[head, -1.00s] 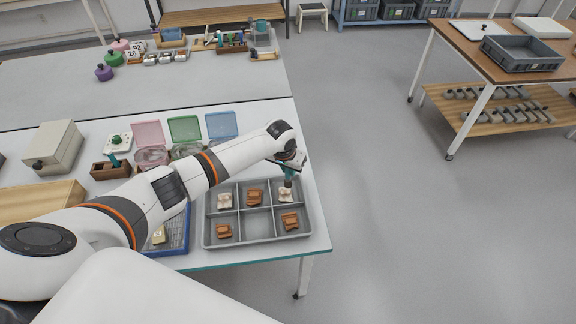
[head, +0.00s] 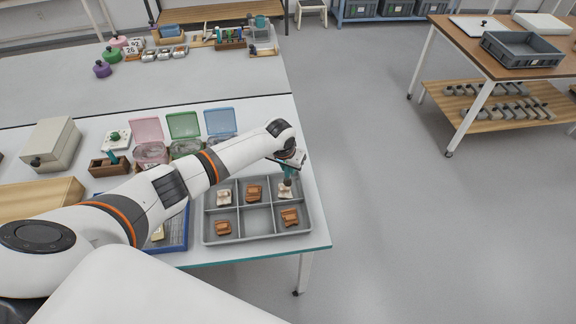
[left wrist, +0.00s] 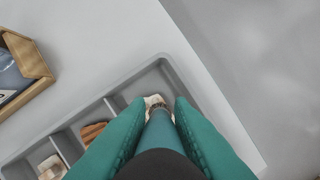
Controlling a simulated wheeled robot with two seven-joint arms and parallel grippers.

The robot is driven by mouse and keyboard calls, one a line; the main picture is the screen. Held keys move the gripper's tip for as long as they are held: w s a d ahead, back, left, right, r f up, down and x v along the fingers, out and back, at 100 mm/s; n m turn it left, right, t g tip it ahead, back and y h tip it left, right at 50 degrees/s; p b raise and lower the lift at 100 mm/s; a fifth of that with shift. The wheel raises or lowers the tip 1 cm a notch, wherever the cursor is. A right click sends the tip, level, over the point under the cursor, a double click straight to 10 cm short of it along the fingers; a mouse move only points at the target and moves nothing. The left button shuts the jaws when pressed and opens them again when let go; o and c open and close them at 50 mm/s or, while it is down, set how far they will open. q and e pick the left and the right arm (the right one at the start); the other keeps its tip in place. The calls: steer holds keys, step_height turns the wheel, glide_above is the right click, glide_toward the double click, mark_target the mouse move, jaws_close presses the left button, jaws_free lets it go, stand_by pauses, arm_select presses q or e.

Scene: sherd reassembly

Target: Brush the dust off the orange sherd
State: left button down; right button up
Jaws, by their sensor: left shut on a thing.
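The grey divided tray (head: 208,238) holds several sherds in separate compartments. Orange-brown sherds lie in the back middle (head: 254,193), front left (head: 223,228) and front right (head: 290,217) compartments. Pale sherds lie at back left (head: 223,197) and back right (head: 286,194). My left gripper (head: 288,166) is shut on a teal-handled brush (left wrist: 160,134), tip down over the back right pale sherd, which shows partly behind the brush in the left wrist view (left wrist: 151,99). I cannot tell whether the bristles touch it. My right gripper is out of view.
The front middle compartment is empty. A blue tray (head: 180,246) lies left of the grey tray, partly under my left arm. Open pink (head: 147,130), green (head: 184,125) and blue (head: 221,122) boxes stand behind. The table's right edge is close to the tray.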

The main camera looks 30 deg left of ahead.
arm_select(q)
steer(key=shift+f+b, duration=0.5)
steer(key=shift+f, duration=0.4)
